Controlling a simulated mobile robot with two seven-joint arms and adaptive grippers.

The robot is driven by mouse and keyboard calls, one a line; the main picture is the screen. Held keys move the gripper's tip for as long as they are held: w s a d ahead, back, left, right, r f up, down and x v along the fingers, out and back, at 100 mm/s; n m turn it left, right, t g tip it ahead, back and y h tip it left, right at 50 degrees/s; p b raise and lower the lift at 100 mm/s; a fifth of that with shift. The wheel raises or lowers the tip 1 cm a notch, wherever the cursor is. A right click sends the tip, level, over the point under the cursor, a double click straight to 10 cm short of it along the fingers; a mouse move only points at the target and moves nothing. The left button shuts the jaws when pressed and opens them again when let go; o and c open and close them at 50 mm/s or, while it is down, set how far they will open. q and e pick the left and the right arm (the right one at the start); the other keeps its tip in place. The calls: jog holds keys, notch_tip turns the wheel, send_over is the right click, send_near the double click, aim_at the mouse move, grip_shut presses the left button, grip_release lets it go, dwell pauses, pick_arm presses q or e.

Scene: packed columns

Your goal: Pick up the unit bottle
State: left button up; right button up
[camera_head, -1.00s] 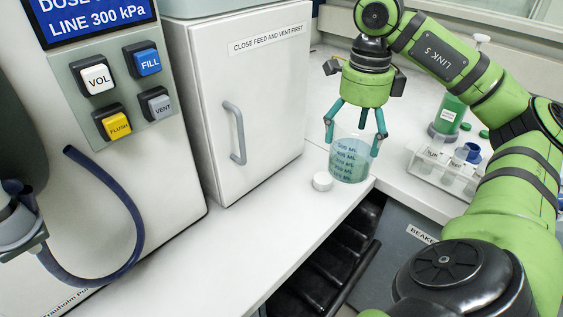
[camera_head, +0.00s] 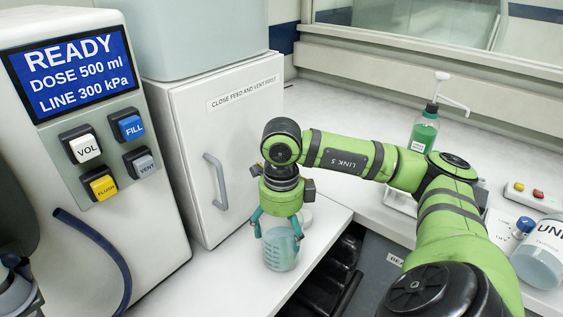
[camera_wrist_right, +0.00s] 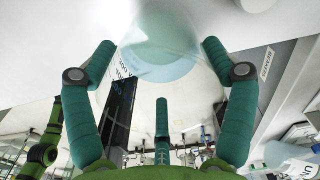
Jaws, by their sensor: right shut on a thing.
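A clear rounded bottle (camera_head: 538,268) with a partly cut-off label starting "UNI" is at the right edge of the head view, past my right arm. A "U" label shows at the lower right of the right wrist view. My right gripper (camera_head: 278,226) is shut on a clear graduated beaker (camera_head: 281,254) with pale blue liquid. The beaker hangs or stands over the counter near its front edge; I cannot tell if it touches. In the right wrist view the beaker (camera_wrist_right: 160,50) is between the teal fingers. The bottle is well away from this gripper. My left gripper is not recognisable in view.
A white cabinet (camera_head: 235,140) and a dosing machine (camera_head: 150,220) with buttons and a hose (camera_head: 100,245) stand at left. A green pump bottle (camera_head: 424,134) and a button box (camera_head: 533,196) are on the back counter.

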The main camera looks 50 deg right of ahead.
jog(key=shift+f, duration=0.15)
jog(key=o, duration=1.4)
